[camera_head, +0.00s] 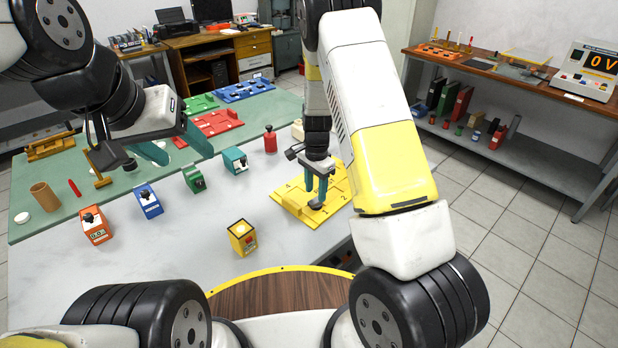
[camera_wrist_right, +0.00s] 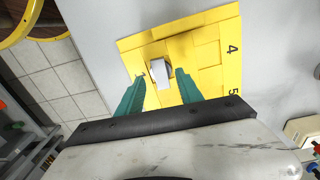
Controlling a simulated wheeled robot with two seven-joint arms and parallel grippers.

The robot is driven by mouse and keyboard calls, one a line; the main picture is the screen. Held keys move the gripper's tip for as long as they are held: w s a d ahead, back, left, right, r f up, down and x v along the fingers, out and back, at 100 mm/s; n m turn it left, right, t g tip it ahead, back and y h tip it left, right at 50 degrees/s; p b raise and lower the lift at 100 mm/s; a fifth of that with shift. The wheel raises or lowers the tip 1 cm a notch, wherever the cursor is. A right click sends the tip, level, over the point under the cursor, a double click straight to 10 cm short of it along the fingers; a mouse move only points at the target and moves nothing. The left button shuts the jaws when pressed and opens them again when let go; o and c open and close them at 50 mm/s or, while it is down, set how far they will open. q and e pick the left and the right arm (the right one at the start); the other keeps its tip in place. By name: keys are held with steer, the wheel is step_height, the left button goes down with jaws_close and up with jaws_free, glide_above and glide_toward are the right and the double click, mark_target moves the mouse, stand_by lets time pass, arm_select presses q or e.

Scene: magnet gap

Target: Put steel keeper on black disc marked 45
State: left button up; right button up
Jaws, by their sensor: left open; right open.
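In the right wrist view a small light grey block (camera_wrist_right: 161,72), which looks like the steel keeper, sits on the yellow board (camera_wrist_right: 205,55). My right gripper (camera_wrist_right: 161,79) is open, with one teal finger on each side of the block and visible gaps. In the head view the right gripper (camera_head: 316,193) points down over the yellow board (camera_head: 292,203); a dark round shape (camera_head: 317,204) shows at its fingertips. My left gripper (camera_head: 189,157) is open and empty above the table. I cannot make out a disc marked 45.
An orange box (camera_head: 95,226), a blue box (camera_head: 149,201), a green box (camera_head: 194,179), a teal box (camera_head: 235,161) and a yellow cube (camera_head: 242,238) stand on the table. The grey tabletop (camera_head: 185,262) is clear in front.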

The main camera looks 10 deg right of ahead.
step_height(320, 180, up, 9)
step_height(320, 180, up, 17)
steer(key=n+t+y, duration=0.3)
steer(key=n, duration=0.2)
glide_above(315, 200)
steer(key=s+d, duration=0.1)
steer(key=s, duration=0.9)
steer(key=s+d+r+n+t, duration=0.1)
steer(key=s+r+n, duration=0.2)
steer(key=s, duration=0.5)
steer(key=s+r+n+t, duration=0.2)
steer(key=s+r+n, duration=0.1)
steer(key=s, duration=0.5)
steer(key=shift+d+r+n+h, duration=0.35)
steer(key=shift+r+n+h, duration=0.05)
steer(key=shift+r, duration=0.45)
